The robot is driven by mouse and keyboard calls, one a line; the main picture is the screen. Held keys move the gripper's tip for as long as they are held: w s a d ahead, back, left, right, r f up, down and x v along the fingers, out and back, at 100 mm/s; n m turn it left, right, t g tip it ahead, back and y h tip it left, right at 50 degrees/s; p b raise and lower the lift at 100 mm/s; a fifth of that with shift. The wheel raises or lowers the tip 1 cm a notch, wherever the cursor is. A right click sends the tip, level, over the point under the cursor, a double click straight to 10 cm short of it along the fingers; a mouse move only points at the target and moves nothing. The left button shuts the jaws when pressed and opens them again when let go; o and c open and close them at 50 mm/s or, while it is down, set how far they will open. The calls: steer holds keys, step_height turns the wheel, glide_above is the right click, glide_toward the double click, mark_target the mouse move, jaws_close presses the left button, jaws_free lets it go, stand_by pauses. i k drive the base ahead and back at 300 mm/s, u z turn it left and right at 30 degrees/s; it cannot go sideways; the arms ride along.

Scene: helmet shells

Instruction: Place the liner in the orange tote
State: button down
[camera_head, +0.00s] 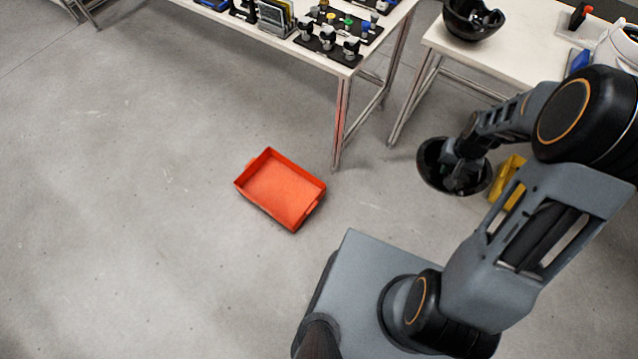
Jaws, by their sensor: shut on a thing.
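The orange tote (280,190) sits on the floor left of centre, open at the top, and looks empty. My gripper (459,178) is shut on a black bowl-shaped liner (430,162), to the right of the tote and well apart from it. The liner's hollow side faces up toward the camera, and my gripper covers part of its inside. The exact grip point on the liner is dark and hard to make out.
A yellow container (511,178) is partly hidden behind my arm. A white table (505,52) at upper right bears a black helmet shell (472,20). Another table (285,45) with small parts has a leg close to the tote. Floor left of the tote is clear.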

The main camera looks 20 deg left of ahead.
mark_target(278, 195)
steer(key=z, duration=2.7)
steer(key=k, duration=2.95)
steer(key=u, duration=2.55)
steer(key=i, duration=0.55)
steer(key=u, duration=0.05)
